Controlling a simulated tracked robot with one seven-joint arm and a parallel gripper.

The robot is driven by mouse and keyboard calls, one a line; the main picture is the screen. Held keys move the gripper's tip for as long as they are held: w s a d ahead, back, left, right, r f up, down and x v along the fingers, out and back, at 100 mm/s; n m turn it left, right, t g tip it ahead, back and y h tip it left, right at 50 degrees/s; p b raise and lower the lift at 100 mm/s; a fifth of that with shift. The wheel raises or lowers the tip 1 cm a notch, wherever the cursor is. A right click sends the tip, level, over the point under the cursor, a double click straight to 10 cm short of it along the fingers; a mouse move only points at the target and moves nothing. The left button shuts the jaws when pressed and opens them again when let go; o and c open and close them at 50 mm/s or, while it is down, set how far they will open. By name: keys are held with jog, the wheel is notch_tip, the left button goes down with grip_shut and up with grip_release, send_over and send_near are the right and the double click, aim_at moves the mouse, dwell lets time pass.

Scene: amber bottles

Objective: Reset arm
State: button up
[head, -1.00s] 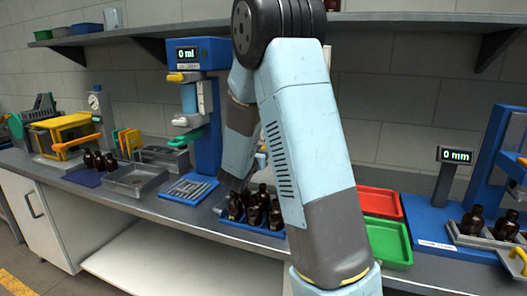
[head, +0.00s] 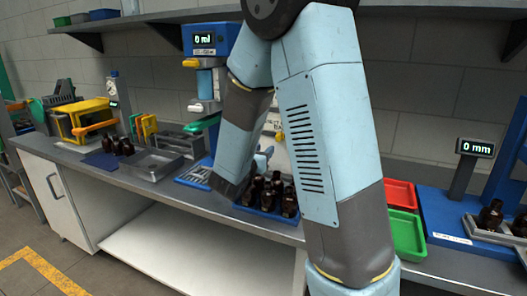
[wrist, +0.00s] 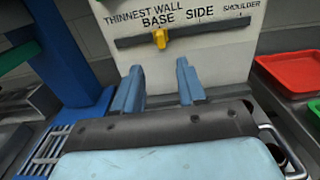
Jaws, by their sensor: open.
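My gripper (wrist: 160,72) shows in the wrist view as two blue fingers, spread apart with nothing between them. They point toward a white board (wrist: 215,45) lettered "thinnest wall", with a yellow slider (wrist: 160,38) on a dark bar. In the head view my bent arm crosses the middle, and the gripper is mostly hidden behind it. Several dark amber bottles (head: 272,190) stand in a blue tray (head: 262,212) beside and partly behind my arm.
A blue filling station (head: 215,60) reads 0 ml at the left. Red (head: 400,192) and green (head: 407,234) trays lie right of my arm. A blue gauge station reads 0 mm (head: 475,148). A grey tray (head: 152,164) and more bottles (head: 117,146) are at the left. A shelf (head: 160,17) runs above.

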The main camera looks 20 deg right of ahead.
jog(key=s+d+r+m+g+y, duration=0.1)
jog(key=s+d+m+g, duration=0.25)
jog(key=s+m, duration=0.2)
jog(key=s+d+r+m+g, duration=0.2)
jog(key=s+m+g, duration=0.25)
jog(key=s, duration=0.25)
jog(key=s+d+r+m+g+y, duration=0.1)
jog(key=s+d+m+g, duration=0.15)
jog(key=s+m, duration=0.4)
jog(key=s+a+r+m+t+y, duration=0.1)
jog(key=s+a+r+m+y, duration=0.1)
jog(key=s+a+m+y, duration=0.3)
jog(key=s+a+r+m+t+y, duration=0.2)
jog(key=s+a+m+y, duration=0.3)
jog(key=a, duration=0.3)
jog(key=shift+s+r+y, duration=0.3)
jog(key=shift+s+y, duration=0.1)
jog(key=shift+s, duration=0.05)
jog(key=shift+d+m, duration=0.1)
jog(key=shift+m, duration=0.15)
